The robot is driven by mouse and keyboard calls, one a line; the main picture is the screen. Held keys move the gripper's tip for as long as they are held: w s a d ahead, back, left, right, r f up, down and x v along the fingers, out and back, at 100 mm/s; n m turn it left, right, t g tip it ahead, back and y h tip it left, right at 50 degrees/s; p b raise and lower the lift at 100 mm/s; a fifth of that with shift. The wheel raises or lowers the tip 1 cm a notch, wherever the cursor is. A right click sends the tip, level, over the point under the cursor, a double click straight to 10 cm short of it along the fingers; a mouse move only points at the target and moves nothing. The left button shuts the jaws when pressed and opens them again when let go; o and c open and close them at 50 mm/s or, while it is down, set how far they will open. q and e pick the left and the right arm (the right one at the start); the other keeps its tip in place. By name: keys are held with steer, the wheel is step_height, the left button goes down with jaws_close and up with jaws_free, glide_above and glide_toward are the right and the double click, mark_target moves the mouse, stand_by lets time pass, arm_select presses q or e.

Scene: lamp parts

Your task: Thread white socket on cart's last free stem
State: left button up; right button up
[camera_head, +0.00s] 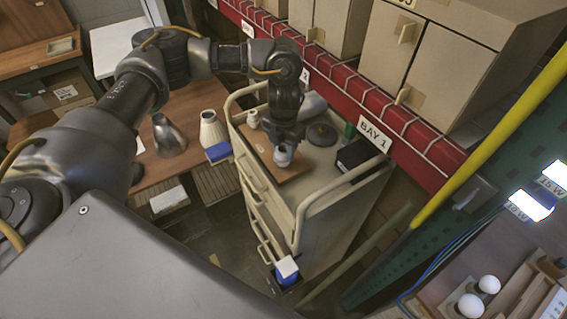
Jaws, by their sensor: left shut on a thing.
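My left gripper (284,147) is over the cart (326,232), pointing down. It is shut on the white socket (283,157), which shows just below the fingers, low over a brown board (258,142) on the cart's top. The stem under the socket is hidden, so I cannot tell whether the two touch. A dark round base (322,134) stands right of the gripper. A small white piece (253,119) stands left of it near the cart's rail. My right gripper is not in view.
A black box (358,154) and a green bottle (349,130) are at the cart's right side. A red shelf beam (405,127) with a BAY 1 sign runs behind. A wooden table left holds a grey shade (168,136) and a cream ribbed shade (212,128).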

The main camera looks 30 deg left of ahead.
arm_select(q)
steer(key=o, duration=0.3)
steer(key=shift+s, duration=0.1)
steer(key=c, duration=0.4)
steer(key=shift+f, duration=0.1)
